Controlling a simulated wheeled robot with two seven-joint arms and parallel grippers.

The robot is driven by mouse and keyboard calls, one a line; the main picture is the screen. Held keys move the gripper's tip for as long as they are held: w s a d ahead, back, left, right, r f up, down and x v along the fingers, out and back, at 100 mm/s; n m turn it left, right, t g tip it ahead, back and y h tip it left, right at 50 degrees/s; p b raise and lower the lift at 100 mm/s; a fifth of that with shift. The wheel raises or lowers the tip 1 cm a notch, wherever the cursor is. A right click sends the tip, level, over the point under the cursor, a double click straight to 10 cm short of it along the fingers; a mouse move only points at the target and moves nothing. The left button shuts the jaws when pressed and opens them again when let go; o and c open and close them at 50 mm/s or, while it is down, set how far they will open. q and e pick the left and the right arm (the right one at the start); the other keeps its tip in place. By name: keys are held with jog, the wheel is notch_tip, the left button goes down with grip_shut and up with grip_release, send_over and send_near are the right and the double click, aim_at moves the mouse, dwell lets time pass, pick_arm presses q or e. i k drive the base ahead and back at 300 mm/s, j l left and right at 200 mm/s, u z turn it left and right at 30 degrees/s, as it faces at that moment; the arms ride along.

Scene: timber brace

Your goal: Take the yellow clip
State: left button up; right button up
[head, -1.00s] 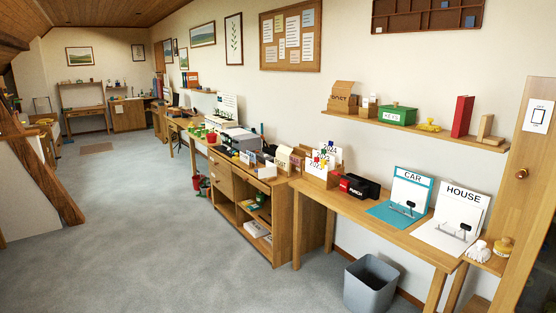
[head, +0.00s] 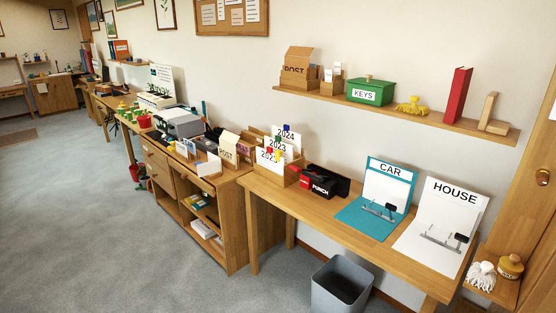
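Year cards marked 2024 and 2023 (head: 284,150) stand in a wooden holder on the long table, in the middle of the head view. Small coloured clips sit on the cards, among them a blue one (head: 287,127) and a red one (head: 278,155). Neither of my grippers is in view.
A black and red punch (head: 325,183), a CAR folder (head: 388,190) and a HOUSE folder (head: 445,220) stand on the table (head: 300,209). A grey bin (head: 341,287) stands on the floor below. The carpet (head: 120,220) at left is clear.

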aim_at(278, 152)
jog(key=i+u, duration=0.1)
jog(key=i, duration=0.35)
jog(key=i+u, duration=0.15)
jog(key=i, duration=0.35)
jog(key=i+u, duration=0.1)
jog(key=i, duration=0.35)
jog(key=i+l+u, duration=0.15)
jog(key=i, duration=0.35)
jog(key=i+l+u, duration=0.1)
jog(key=i, duration=0.35)
jog(key=i+l+u, duration=0.15)
jog(key=i+l, duration=0.15)
jog(key=i, duration=0.15)
